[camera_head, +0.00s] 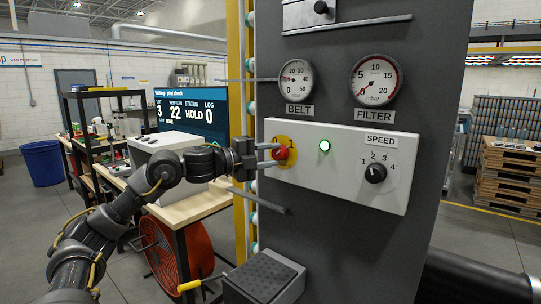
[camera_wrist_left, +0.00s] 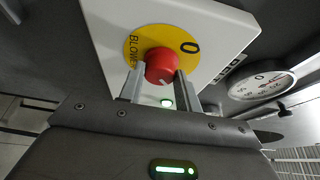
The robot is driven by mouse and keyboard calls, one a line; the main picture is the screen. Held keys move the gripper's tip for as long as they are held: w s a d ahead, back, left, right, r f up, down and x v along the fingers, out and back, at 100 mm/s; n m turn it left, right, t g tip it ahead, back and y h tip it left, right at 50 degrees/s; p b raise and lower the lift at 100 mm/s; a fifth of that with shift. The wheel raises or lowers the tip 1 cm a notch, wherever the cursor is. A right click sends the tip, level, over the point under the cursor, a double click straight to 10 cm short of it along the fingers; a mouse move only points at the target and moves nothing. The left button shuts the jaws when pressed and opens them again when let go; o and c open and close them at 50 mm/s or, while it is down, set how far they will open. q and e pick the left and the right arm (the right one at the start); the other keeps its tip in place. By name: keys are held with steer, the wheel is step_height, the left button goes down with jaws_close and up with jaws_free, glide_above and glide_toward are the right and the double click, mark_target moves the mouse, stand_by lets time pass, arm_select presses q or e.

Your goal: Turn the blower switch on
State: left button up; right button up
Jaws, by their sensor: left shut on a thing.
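The blower switch is a red knob (camera_head: 281,153) on a round yellow plate (camera_head: 291,160) marked 0 and 1, at the left end of a white control box (camera_head: 352,190). My left gripper (camera_head: 273,154) reaches it from the left and is shut on the knob. In the left wrist view the red knob (camera_wrist_left: 162,66) sits between the two grey fingers, with "BLOWER" and 0 legible on the yellow plate (camera_wrist_left: 136,42). A pale mark shows on the knob's face; I cannot tell which number it points to. My right gripper is not in view.
A lit green lamp (camera_head: 324,146) and a black SPEED dial (camera_head: 375,173) sit right of the knob. BELT (camera_head: 295,81) and FILTER (camera_head: 376,80) gauges are above. A screen (camera_head: 187,106) reads HOLD. A red round fan (camera_head: 176,248) stands below the workbench (camera_head: 185,210).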

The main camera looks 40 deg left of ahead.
arm_select(q)
steer(key=o, duration=1)
steer(key=shift+s+a+f+b, duration=0.15)
steer(key=shift+s+f+b, duration=0.1)
steer(key=shift+b, duration=0.1)
steer(key=b+v, duration=1)
steer(key=b, duration=0.1)
steer(key=shift+r, duration=0.3)
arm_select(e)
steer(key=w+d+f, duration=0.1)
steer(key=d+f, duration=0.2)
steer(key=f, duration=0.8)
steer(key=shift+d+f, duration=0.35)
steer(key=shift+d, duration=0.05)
arm_select(q)
steer(key=shift+s, duration=0.1)
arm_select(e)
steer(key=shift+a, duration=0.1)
